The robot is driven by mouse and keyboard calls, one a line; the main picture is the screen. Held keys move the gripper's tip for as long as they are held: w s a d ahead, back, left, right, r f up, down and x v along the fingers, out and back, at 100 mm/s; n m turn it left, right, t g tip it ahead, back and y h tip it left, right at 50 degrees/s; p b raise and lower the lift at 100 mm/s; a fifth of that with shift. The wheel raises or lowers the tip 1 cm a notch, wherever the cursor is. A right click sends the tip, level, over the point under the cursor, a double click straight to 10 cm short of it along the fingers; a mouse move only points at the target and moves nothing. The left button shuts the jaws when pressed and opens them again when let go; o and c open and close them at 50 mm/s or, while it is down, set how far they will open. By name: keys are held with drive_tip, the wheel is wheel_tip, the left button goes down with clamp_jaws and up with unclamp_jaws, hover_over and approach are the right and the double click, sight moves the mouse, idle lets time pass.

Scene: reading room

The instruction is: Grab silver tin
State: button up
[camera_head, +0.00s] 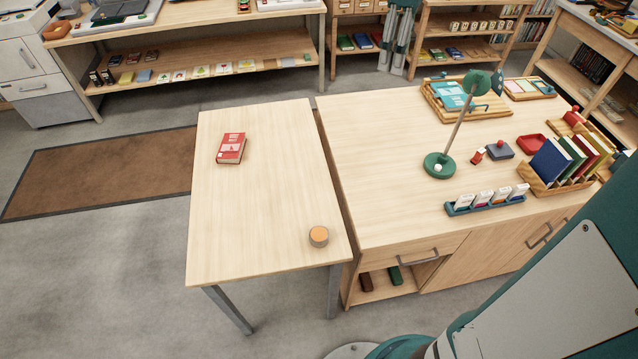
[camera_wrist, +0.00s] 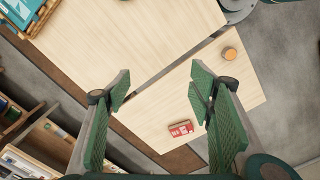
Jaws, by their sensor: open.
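A small round tin (camera_head: 319,236) with a greyish side and an orange top stands upright near the front right corner of the narrow light-wood table (camera_head: 225,262). It also shows in the wrist view (camera_wrist: 230,53), at the upper right, beyond my right-hand finger and apart from it. My gripper (camera_wrist: 161,84) is open, with two green padded fingers and nothing between them. It is high above the tables. In the head view the gripper is out of frame.
A red book (camera_head: 231,148) lies toward the far end of the narrow table. The wider desk (camera_head: 375,190) adjoins on the right, with a green lamp (camera_head: 440,165), a card holder (camera_head: 487,201) and a book rack (camera_head: 545,188). The narrow table's middle is clear.

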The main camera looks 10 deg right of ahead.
drive_tip(key=s+a+f+n+b, duration=0.1)
drive_tip(key=s+a+n, duration=0.1)
drive_tip(key=s+a, duration=0.45)
drive_tip(key=s+a+f+n, duration=0.15)
drive_tip(key=s+a, duration=0.25)
drive_tip(key=a, duration=0.5)
drive_tip(key=n+b, duration=0.1)
drive_tip(key=n, duration=0.3)
hover_over(318, 234)
wheel_tip(318, 234, down, 3)
drive_tip(key=f, duration=2.9)
drive_tip(key=shift+a+f, duration=0.2)
drive_tip(key=shift+f, duration=0.2)
drive_tip(key=shift+s+f, duration=0.1)
drive_tip(key=shift+f, duration=0.35)
drive_tip(key=shift+f+b, duration=0.45)
drive_tip(key=shift+f, duration=0.85)
drive_tip(key=shift+f, duration=0.1)
drive_tip(key=shift+d+f+b, duration=0.15)
drive_tip(key=shift+f+b, duration=0.25)
drive_tip(key=shift+f, duration=0.85)
drive_tip(key=shift+d+f+b, duration=0.1)
drive_tip(key=shift+f+b, duration=0.3)
drive_tip(key=shift+f, duration=0.85)
